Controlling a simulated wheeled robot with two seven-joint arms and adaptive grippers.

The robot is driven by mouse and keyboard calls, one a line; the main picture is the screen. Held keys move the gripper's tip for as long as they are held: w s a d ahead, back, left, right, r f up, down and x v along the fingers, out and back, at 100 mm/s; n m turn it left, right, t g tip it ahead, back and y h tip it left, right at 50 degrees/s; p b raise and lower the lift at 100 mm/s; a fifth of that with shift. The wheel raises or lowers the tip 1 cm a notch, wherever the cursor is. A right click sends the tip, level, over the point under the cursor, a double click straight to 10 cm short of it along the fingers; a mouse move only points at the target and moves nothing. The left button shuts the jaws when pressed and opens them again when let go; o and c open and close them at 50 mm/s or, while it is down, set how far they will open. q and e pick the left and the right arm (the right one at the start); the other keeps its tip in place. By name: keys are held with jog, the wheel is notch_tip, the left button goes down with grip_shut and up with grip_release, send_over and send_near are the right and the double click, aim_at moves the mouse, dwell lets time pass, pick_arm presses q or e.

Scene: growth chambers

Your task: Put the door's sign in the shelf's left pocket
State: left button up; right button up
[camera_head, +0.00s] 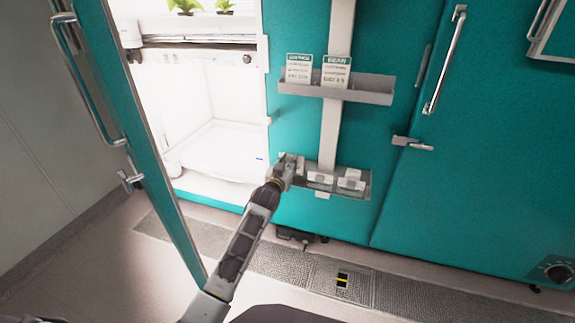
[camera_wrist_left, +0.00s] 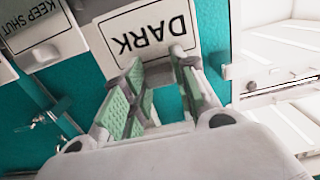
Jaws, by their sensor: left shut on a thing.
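A white sign reading DARK (camera_wrist_left: 152,30) shows upside down in the left wrist view, with a tab toward me. My left gripper (camera_wrist_left: 152,82) is shut on this sign's tab, its green pads on either side. In the head view my left gripper (camera_head: 288,168) is at the left end of the lower grey shelf (camera_head: 366,188) on the teal chamber front. It hides most of that end, so I cannot tell whether the sign rests in the pocket. The sign KEEP SHUT (camera_wrist_left: 35,28) is beside it. My right gripper is not in view.
An upper grey shelf (camera_head: 370,88) holds two upright labels, one reading BEAN (camera_head: 336,72). A teal door (camera_head: 150,150) stands open at the left beside the bright chamber interior (camera_head: 215,95). The closed chamber door (camera_head: 450,160) with a long handle is at the right.

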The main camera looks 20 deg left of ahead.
pick_arm(q)
jog(key=shift+w, duration=0.25)
jog(key=shift+b, duration=0.3)
dwell(0.4)
jog(key=shift+s+f+p, duration=0.15)
jog(key=shift+f+p, duration=0.05)
jog(key=shift+p, duration=0.15)
dwell(0.6)
dwell(0.5)
jog(key=shift+p, duration=0.35)
dwell(0.4)
dwell(0.5)
jog(key=shift+f, duration=0.55)
dwell(0.5)
jog(key=shift+f, duration=0.15)
dwell(0.6)
